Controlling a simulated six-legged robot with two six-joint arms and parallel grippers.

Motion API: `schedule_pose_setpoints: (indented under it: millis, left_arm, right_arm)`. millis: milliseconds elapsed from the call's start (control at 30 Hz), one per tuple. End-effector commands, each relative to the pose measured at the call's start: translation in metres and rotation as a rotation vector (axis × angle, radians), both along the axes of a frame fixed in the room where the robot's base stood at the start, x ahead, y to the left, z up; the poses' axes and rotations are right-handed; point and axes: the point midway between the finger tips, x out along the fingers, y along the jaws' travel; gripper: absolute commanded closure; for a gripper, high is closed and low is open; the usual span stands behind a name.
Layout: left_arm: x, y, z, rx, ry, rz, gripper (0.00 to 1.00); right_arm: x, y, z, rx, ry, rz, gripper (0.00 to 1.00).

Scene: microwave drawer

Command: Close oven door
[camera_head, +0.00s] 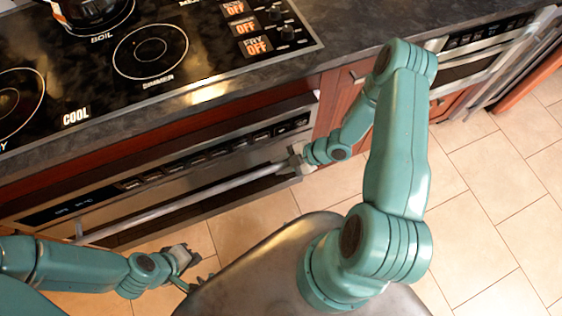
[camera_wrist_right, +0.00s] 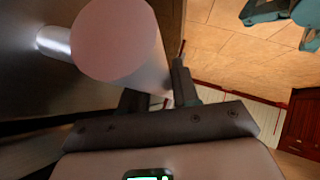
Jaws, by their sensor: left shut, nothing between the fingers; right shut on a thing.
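The oven (camera_head: 160,180) is built into the counter front below the cooktop, with a steel control strip along its top. Its door handle (camera_head: 190,198) is a long steel bar running along the door's upper edge. My right gripper (camera_head: 298,160) is shut on the right end of the handle. In the right wrist view the round end of the handle (camera_wrist_right: 115,45) fills the space at the fingers (camera_wrist_right: 155,100). The door looks near upright; a small gap at its top cannot be ruled out. My left gripper (camera_head: 182,258) is shut and empty, apart from the oven.
The cooktop (camera_head: 150,55) and dark counter edge (camera_head: 215,95) lie above the oven. A pot (camera_head: 85,12) stands on it. Another appliance (camera_head: 480,50) with a steel handle is at the upper right. Tiled floor (camera_head: 490,180) is clear on the right.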

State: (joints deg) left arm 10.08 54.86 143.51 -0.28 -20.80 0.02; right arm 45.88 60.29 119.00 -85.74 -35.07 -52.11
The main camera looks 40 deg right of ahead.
Motion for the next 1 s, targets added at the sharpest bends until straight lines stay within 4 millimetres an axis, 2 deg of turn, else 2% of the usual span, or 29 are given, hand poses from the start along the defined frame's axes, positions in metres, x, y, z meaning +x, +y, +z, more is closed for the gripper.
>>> schedule_pose_setpoints:
  millis: [33,267,300,333,800,1000]
  left_arm:
    - [0.0,0.0,0.001,0.0,0.0,0.0,1.0]
    - [0.0,0.0,0.001,0.0,0.0,0.0,1.0]
    - [0.0,0.0,0.001,0.0,0.0,0.0,1.0]
    - [0.0,0.0,0.001,0.0,0.0,0.0,1.0]
    - [0.0,0.0,0.0,0.0,0.0,0.0,1.0]
    - [0.0,0.0,0.001,0.0,0.0,0.0,1.0]
  right_arm:
    - [0.009,-0.005,0.005,-0.007,-0.027,-0.009,1.0]
    - [0.01,-0.005,0.006,-0.008,-0.028,-0.007,1.0]
    - [0.01,-0.005,0.006,-0.007,-0.027,-0.008,0.57]
    - [0.01,-0.005,0.005,-0.007,-0.027,-0.008,0.51]
    - [0.008,-0.005,0.004,-0.003,-0.018,-0.004,0.51]
    - [-0.005,-0.023,0.022,-0.006,-0.019,-0.009,0.51]
